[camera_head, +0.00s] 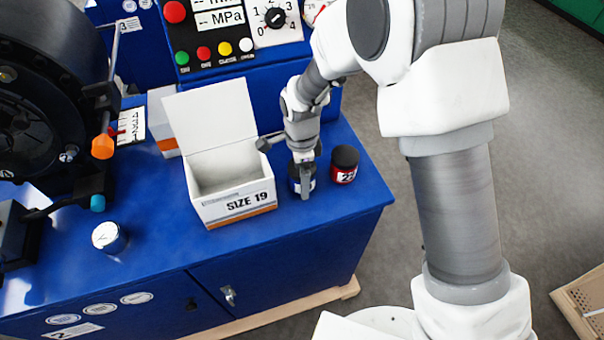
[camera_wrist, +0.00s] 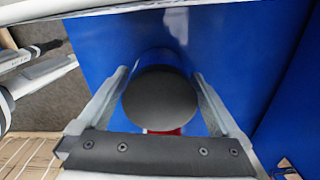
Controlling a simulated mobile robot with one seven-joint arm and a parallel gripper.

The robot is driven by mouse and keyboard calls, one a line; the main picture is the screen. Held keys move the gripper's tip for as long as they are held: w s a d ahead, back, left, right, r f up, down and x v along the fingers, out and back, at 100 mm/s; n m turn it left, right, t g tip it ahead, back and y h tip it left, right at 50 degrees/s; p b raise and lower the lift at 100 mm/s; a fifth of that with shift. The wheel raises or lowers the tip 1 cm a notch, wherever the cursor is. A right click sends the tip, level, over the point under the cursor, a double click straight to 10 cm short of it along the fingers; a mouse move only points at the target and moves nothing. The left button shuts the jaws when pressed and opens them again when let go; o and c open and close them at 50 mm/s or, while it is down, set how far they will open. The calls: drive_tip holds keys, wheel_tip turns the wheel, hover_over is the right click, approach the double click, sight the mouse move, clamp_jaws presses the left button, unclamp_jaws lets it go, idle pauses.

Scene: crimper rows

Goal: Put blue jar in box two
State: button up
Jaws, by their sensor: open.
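The blue jar (camera_head: 294,184) stands on the blue bench top right of the open white box, partly hidden by my gripper (camera_head: 304,185). My gripper is open and points down over this jar. In the wrist view a round black lid (camera_wrist: 160,98) lies between the two spread fingers, with gaps on both sides. A strip of red shows below that lid; I cannot tell what it belongs to. The open white box (camera_head: 236,204) reads "SIZE 19", and its lid stands up at the back. No "two" marking is legible on it.
A red jar (camera_head: 344,166) with a black lid stands close right of my gripper. A white-lidded blue jar (camera_head: 109,238) stands at front left. Another white and orange box (camera_head: 163,122) is behind the open box. A large black machine (camera_head: 45,95) fills the left.

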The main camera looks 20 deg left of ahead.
clamp_jaws()
idle(0.3)
drive_tip(key=shift+r, duration=0.15)
